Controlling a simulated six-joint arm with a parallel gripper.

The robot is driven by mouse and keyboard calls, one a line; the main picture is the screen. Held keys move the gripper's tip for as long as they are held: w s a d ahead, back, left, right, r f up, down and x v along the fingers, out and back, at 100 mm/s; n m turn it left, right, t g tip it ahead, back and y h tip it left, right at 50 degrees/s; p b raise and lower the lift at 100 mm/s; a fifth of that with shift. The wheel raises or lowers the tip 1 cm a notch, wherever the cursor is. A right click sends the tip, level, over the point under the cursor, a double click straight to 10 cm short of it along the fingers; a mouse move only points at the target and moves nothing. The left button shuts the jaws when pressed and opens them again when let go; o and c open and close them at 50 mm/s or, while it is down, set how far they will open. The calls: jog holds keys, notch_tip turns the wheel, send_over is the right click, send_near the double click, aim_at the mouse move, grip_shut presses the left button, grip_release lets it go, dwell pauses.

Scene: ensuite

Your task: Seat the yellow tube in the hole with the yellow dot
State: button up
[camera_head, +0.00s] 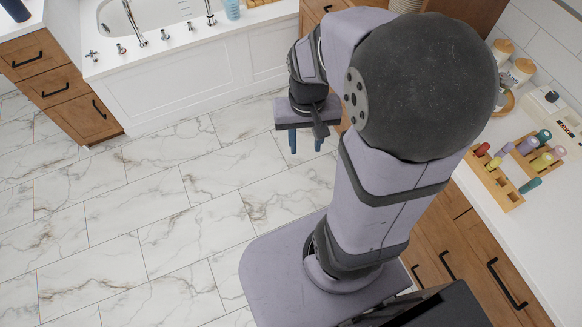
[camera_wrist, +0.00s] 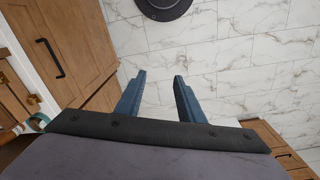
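A yellow tube (camera_head: 542,161) is among the coloured tubes on the counter at the right of the head view. A smaller yellow-topped piece (camera_head: 495,163) shows at the wooden rack (camera_head: 504,195) there. Which hole carries a yellow dot is too small to tell. My gripper (camera_head: 305,142) is open and empty, pointing down over the floor, far to the left of the rack. In the wrist view its two blue fingers (camera_wrist: 160,78) are apart with only floor tiles between them. No tube or rack shows in the wrist view.
The white counter (camera_head: 545,235) runs along the right side. Teal, purple and red pieces are close around the yellow tube. A white device (camera_head: 553,104) and lidded jars (camera_head: 521,71) stand behind. A bathtub (camera_head: 190,70) is at the back; the tiled floor is clear.

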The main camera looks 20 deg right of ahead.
jog(key=s+a+f+n, duration=0.1)
jog(key=s+a+n, duration=0.2)
jog(key=a, duration=0.3)
jog(key=shift+s+f+n, duration=0.25)
jog(key=shift+s+n, duration=0.15)
jog(key=shift+s, duration=0.3)
